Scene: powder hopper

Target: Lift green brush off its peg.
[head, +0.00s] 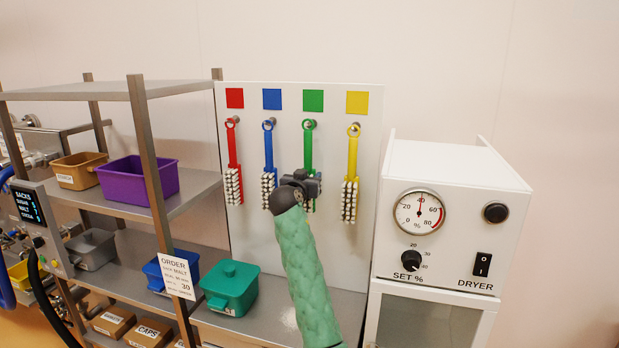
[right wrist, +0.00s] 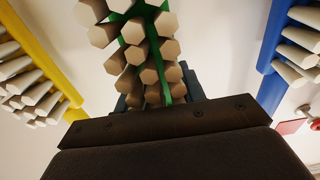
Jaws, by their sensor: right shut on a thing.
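The green brush (head: 308,150) hangs by its loop on a peg under the green square on the white board. Its lower bristled part is mostly hidden behind my right gripper (head: 301,182). My right gripper is shut on the green brush. In the right wrist view the green brush (right wrist: 138,52) rises from between the dark fingers, with its pale bristles facing the camera. The peg (head: 309,124) is still inside the loop region, as far as the head view shows. My left gripper is not in view.
A blue brush (head: 268,150) hangs close on the left, a yellow brush (head: 352,155) on the right, and a red brush (head: 232,150) farther left. The dryer (head: 455,215) stands right of the board. A teal lidded box (head: 230,288) sits on the shelf below.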

